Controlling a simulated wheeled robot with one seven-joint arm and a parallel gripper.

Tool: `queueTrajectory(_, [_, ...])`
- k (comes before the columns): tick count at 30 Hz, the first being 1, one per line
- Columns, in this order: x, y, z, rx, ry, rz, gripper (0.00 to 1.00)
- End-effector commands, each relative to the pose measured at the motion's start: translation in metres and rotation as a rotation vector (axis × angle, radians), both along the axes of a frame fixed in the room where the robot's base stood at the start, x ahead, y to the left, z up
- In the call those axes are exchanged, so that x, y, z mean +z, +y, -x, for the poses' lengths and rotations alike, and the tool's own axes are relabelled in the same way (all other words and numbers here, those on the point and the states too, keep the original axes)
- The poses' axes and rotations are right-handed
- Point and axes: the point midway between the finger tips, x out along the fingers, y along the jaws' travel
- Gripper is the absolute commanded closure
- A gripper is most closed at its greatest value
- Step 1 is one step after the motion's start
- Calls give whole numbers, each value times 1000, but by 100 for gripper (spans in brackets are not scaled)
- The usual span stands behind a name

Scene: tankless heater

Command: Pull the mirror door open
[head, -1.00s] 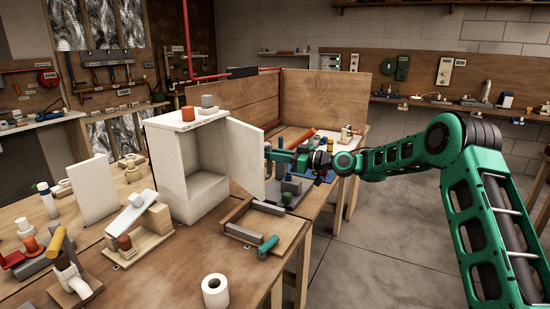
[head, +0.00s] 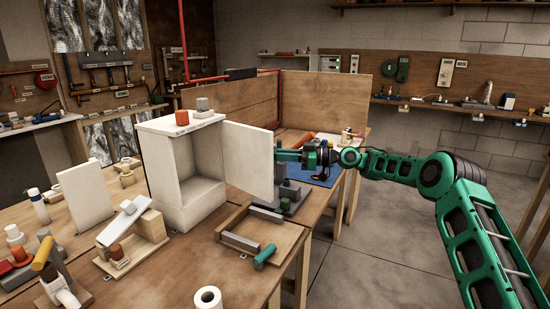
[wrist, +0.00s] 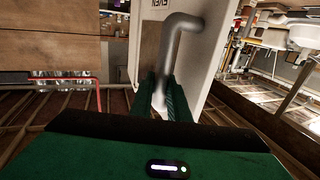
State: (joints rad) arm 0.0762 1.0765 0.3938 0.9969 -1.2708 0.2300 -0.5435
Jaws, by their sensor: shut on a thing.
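The white cabinet (head: 190,213) stands on the wooden bench, with its hollow front showing in the head view. Its door (head: 248,163) stands open, swung out to the right, with its plain inner face toward the head camera. My gripper (head: 279,155) is on the door's outer side; the door hides its fingertips in the head view. In the wrist view, my green fingers (wrist: 168,100) are shut on the grey bar handle (wrist: 171,45) near its lower end. The handle sits on the door's pale outer face (wrist: 205,50). I see no reflection on the inner face.
A wooden tray (head: 285,234) with grey bars lies in front of the door. A white roll (head: 208,298) stands at the bench's front edge. Grey blocks and a blue mat (head: 322,177) lie behind the door. Red and grey cylinders sit on the cabinet top.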

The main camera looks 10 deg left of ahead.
Motion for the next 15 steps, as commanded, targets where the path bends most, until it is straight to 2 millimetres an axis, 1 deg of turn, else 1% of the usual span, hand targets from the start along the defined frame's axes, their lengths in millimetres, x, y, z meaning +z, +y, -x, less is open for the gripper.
queueTrajectory(10, [-2, 0, 0, 0, 3, 3, 100])
queueTrajectory(11, [-2, 0, 0, -1, 3, 3, 82])
queueTrajectory(12, [-2, 0, 0, 0, 2, 3, 73])
queueTrajectory(13, [-2, 0, 0, 0, 2, 3, 69])
queueTrajectory(15, [-1, 0, 0, 0, 2, 2, 69])
